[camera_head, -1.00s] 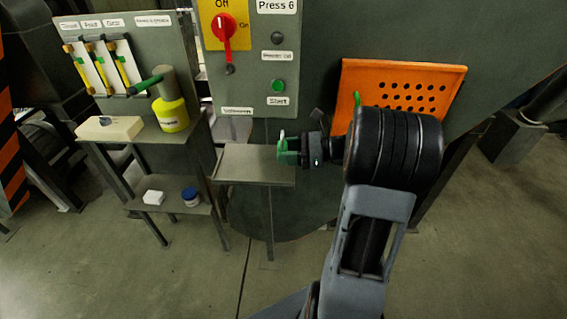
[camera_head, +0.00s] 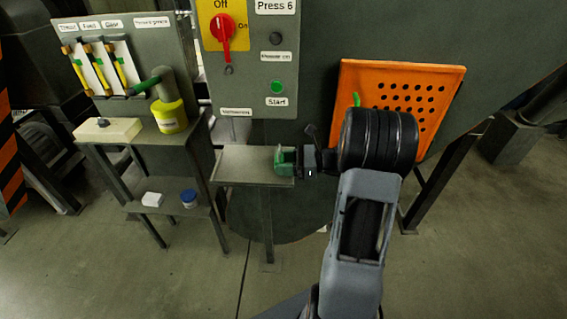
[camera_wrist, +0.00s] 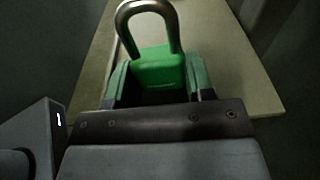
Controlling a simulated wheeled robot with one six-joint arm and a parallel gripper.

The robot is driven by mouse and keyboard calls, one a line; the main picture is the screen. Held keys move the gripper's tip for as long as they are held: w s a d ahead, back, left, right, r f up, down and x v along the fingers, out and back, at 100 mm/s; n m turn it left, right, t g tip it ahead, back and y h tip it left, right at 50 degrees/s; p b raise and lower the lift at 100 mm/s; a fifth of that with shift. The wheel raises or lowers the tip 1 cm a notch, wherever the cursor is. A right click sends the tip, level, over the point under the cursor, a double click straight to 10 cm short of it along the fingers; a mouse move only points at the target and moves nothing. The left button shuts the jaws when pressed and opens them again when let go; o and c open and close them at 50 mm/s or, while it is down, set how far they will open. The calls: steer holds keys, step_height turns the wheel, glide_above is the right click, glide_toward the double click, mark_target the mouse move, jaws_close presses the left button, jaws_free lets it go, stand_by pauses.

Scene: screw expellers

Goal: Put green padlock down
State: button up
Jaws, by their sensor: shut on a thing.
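The green padlock (camera_wrist: 160,68) shows in the wrist view with its silver shackle pointing away from my gripper. My gripper (camera_wrist: 157,82) is shut on the padlock's green body, one finger on each side. In the head view my gripper (camera_head: 285,160) is at the right end of a small grey shelf (camera_head: 238,165) below the switch panel. The padlock is mostly hidden there by the green fingers. The shelf surface lies behind and below the padlock in the wrist view. I cannot tell whether the padlock touches it.
The switch panel (camera_head: 248,60) with a red knob (camera_head: 222,32) rises behind the shelf. An orange perforated guard (camera_head: 440,90) is to the right. On the left, a stand holds a yellow grease can (camera_head: 168,116) and a cream box (camera_head: 108,131). The shelf's left part is clear.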

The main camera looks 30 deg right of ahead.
steer(key=shift+f, duration=0.1)
steer(key=o, duration=0.4)
steer(key=shift+f, duration=0.1)
steer(key=o, duration=0.5)
steer(key=shift+d+r, duration=0.1)
steer(key=shift+r, duration=0.2)
steer(key=v, duration=1.2)
steer(key=shift+s+f, duration=0.1)
